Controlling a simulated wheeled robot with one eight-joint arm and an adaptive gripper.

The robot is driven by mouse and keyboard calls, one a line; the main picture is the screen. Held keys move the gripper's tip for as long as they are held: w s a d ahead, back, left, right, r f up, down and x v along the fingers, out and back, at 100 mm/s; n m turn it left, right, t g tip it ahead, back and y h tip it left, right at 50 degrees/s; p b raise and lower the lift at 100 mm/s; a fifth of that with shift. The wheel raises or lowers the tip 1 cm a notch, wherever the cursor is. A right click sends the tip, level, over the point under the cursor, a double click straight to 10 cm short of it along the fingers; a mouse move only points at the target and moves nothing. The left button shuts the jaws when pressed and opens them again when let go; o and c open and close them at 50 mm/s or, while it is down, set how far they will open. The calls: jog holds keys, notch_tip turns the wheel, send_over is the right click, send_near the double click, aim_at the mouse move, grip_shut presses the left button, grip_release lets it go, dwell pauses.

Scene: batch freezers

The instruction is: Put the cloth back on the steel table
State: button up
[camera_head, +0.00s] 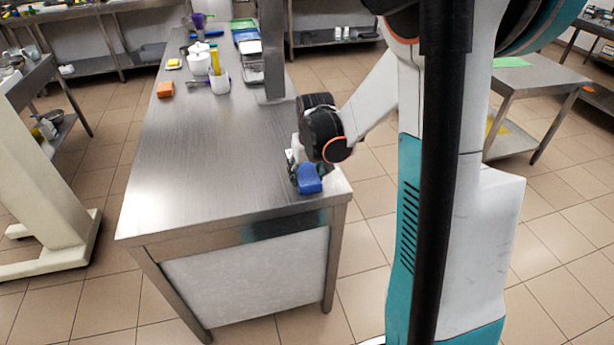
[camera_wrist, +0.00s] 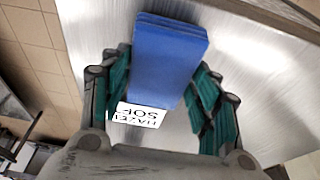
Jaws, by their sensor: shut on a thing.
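The blue folded cloth (camera_head: 309,179) is at the front right corner of the steel table (camera_head: 190,165). In the wrist view the cloth (camera_wrist: 168,55) is a layered block between the green-padded fingers of my gripper (camera_wrist: 160,82). My gripper (camera_head: 298,176) is shut on the cloth, over the tabletop near its right edge. I cannot tell whether the cloth touches the steel. A white label (camera_wrist: 140,115) with black letters shows beside the cloth's near end, partly hidden.
An orange block (camera_head: 165,89), a yellow block (camera_head: 173,64), white containers (camera_head: 220,83) and trays (camera_head: 252,70) stand toward the far end of the table. The table's middle and front left are clear. Another steel table (camera_head: 540,75) stands to the right.

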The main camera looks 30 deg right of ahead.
jog(key=shift+f, duration=0.25)
jog(key=shift+f, duration=0.15)
jog(key=o, duration=1)
jog(key=shift+r, duration=0.2)
jog(key=p+v, duration=0.4)
jog(key=v, duration=0.8)
jog(key=shift+a, duration=0.1)
